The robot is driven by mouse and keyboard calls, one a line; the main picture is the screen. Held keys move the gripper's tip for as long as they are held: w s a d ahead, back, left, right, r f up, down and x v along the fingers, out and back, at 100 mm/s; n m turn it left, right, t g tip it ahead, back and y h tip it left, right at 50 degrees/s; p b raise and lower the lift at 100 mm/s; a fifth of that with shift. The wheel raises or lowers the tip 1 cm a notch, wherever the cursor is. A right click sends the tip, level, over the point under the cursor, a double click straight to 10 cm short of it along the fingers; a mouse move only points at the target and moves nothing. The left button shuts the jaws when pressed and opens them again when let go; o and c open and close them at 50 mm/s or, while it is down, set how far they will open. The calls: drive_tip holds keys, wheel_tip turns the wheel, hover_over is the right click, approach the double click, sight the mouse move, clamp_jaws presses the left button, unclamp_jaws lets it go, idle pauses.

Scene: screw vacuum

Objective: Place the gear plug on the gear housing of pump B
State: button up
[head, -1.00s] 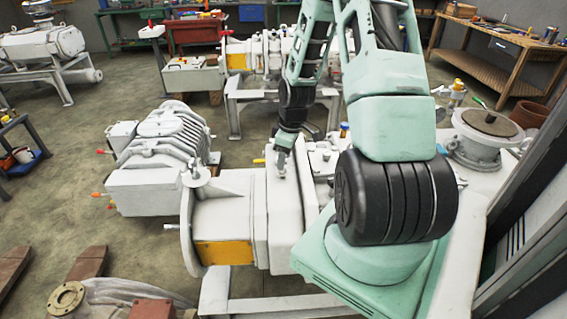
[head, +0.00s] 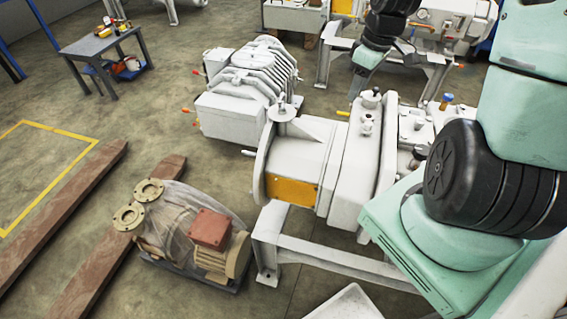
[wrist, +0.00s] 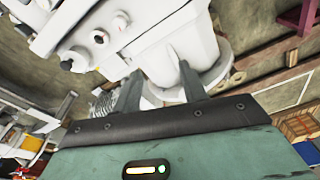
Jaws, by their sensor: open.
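The white pump with its gear housing (head: 352,170) stands on a white frame in the head view. A small round plug-like fitting (head: 371,98) sits upright on top of the housing. Another fitting (head: 366,126) is in front of it. I cannot tell which is the gear plug. Small round fittings (wrist: 100,38) show at upper left.
A finned white pump (head: 248,95) stands behind left. A plastic-wrapped motor (head: 200,235) and wooden beams (head: 62,195) lie on the floor at front left. A tool cart (head: 103,45) is at the back. Another framed pump (head: 440,30) stands behind. Floor at left is partly clear.

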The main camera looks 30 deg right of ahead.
drive_tip(key=s+a+r+n+g, duration=0.1)
drive_tip(key=s+a+r, duration=0.25)
drive_tip(key=a, duration=1.05)
drive_tip(key=s+a+r+n, duration=0.2)
drive_tip(key=s+a, duration=0.3)
drive_tip(key=a, duration=0.9)
drive_tip(key=s+a, duration=0.5)
drive_tip(key=s, duration=0.3)
drive_tip(key=shift+s+a+r, duration=0.35)
drive_tip(key=shift+r, duration=0.05)
drive_tip(key=shift+c, duration=0.6)
